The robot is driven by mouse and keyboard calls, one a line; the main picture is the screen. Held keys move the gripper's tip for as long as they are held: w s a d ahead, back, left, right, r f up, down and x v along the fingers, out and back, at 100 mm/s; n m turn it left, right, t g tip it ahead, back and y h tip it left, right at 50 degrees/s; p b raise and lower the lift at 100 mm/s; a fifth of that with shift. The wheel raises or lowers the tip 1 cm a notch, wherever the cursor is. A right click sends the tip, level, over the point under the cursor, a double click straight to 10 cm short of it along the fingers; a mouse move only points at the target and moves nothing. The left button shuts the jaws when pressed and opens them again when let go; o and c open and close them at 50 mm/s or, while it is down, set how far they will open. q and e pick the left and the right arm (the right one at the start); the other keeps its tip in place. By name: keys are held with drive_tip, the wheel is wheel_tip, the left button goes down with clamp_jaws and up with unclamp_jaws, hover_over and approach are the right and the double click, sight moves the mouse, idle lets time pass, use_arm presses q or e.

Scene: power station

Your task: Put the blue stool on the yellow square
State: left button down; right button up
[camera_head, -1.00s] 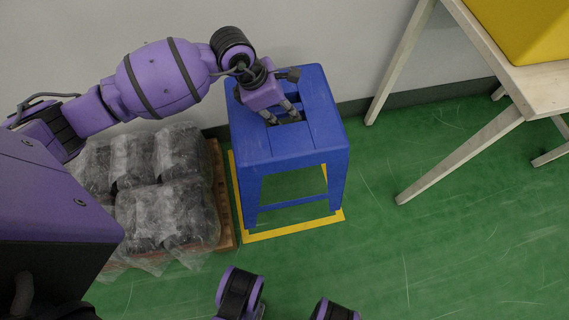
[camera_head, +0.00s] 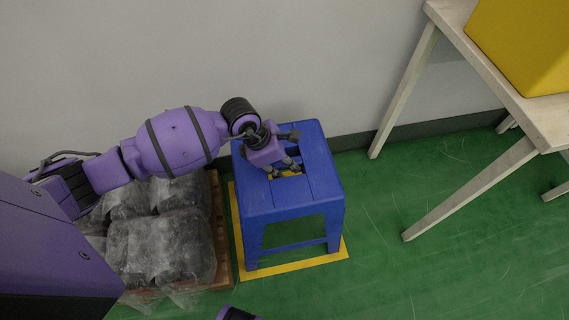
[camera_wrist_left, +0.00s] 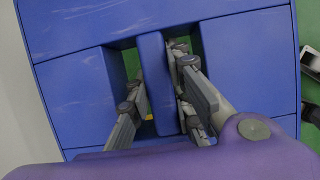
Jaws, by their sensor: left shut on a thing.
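The blue stool (camera_head: 290,190) stands upright inside the outline of the yellow square (camera_head: 298,267) on the green floor. Its two near legs come down just inside the square's front edge; whether all feet touch the floor I cannot tell, and the far legs are hidden. My left gripper (camera_head: 284,169) reaches from above into the slots in the seat. In the left wrist view its fingers (camera_wrist_left: 163,98) are either side of the seat's centre bar (camera_wrist_left: 160,80), shut on it. My right gripper is not in view.
Plastic-wrapped dark sacks (camera_head: 165,245) on a wooden pallet (camera_head: 219,235) lie close left of the stool. A grey wall (camera_head: 300,60) is behind it. A pale wooden table (camera_head: 470,45) with a yellow box (camera_head: 525,45) stands at right. Green floor between stool and table is free.

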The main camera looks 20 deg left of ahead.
use_arm(q)
drive_tip(key=shift+w+r, duration=0.1)
drive_tip(key=c, duration=1.6)
unclamp_jaws()
